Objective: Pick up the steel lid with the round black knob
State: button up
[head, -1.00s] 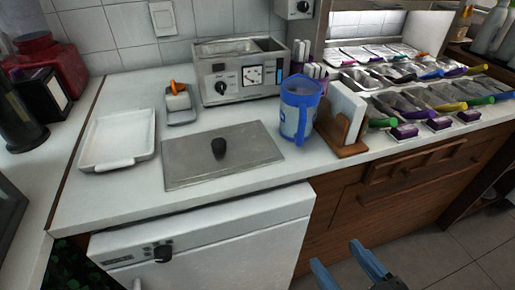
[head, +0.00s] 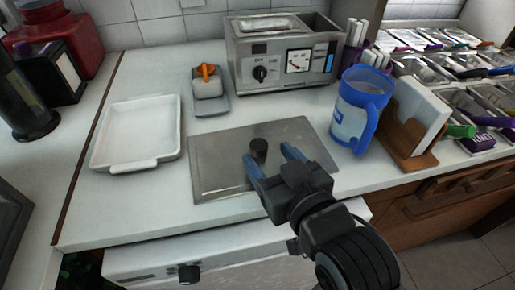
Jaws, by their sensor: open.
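The steel lid (head: 217,164) lies flat on the white counter in the head view, a grey rectangular plate. Its round black knob (head: 259,150) stands up near the middle. My gripper (head: 267,162) is open, with its two blue fingers over the lid's front part. In the picture the fingertips lie either side of the knob, close to it. Whether they are level with the knob or still above it, I cannot tell. The gripper and arm hide the lid's front right part.
A white tray (head: 126,160) is left of the lid. Behind are an orange-handled item on a small tray (head: 208,88) and a steel appliance (head: 281,60). A blue pitcher (head: 358,110) and wooden napkin holder (head: 408,148) stand close on the right.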

aim_at(259, 144)
jog(key=x, duration=0.4)
jog(key=shift+w+f, duration=0.1)
jog(key=shift+w, duration=0.1)
grip_shut()
dwell(0.4)
